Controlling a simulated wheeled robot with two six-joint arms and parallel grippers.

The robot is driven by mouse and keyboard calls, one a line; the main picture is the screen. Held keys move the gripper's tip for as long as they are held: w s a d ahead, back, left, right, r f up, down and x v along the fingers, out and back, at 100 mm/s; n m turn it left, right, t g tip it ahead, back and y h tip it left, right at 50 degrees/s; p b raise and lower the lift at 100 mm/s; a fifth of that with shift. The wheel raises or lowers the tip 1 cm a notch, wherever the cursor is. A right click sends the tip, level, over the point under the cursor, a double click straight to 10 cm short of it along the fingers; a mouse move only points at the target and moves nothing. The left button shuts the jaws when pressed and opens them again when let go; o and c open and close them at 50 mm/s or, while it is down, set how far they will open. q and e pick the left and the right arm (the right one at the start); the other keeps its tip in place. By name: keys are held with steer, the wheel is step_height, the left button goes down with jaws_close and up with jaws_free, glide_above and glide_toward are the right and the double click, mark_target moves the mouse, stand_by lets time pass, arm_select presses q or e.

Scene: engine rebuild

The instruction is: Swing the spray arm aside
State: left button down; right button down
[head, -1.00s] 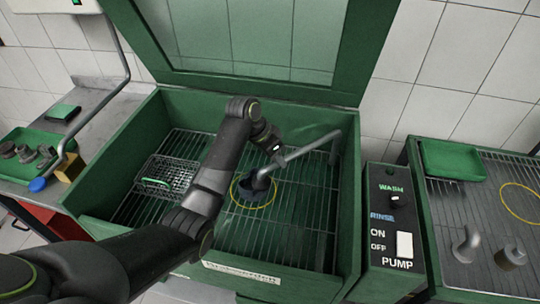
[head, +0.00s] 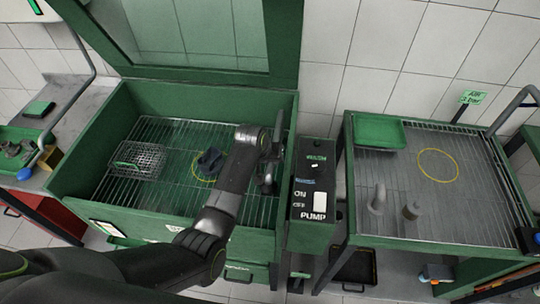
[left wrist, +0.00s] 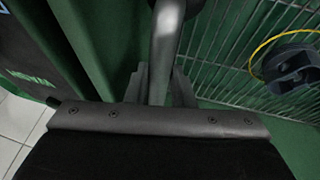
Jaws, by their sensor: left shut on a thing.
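The spray arm, a grey tube, lies along the right wall of the green wash basin (head: 75,165); in the head view it is mostly hidden behind my own arm. In the left wrist view its tube (left wrist: 163,50) runs straight away between my fingers. My left gripper (head: 268,180) is at that wall, and in the left wrist view its fingers (left wrist: 160,85) are shut on the tube. My right gripper is in neither view.
A dark round part (head: 209,161) sits in a yellow ring on the basin grate, clear of the tube. A wire basket (head: 138,160) is at the grate's left. The pump control box (head: 313,190) stands just right of the basin. A drain table (head: 400,229) is further right.

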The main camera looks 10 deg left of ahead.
arm_select(q)
steer(key=shift+d, duration=0.35)
steer(key=shift+n, duration=0.3)
steer(key=c, duration=1.5)
jaws_free()
steer(key=shift+d, duration=0.1)
steer(key=shift+o, duration=1.2)
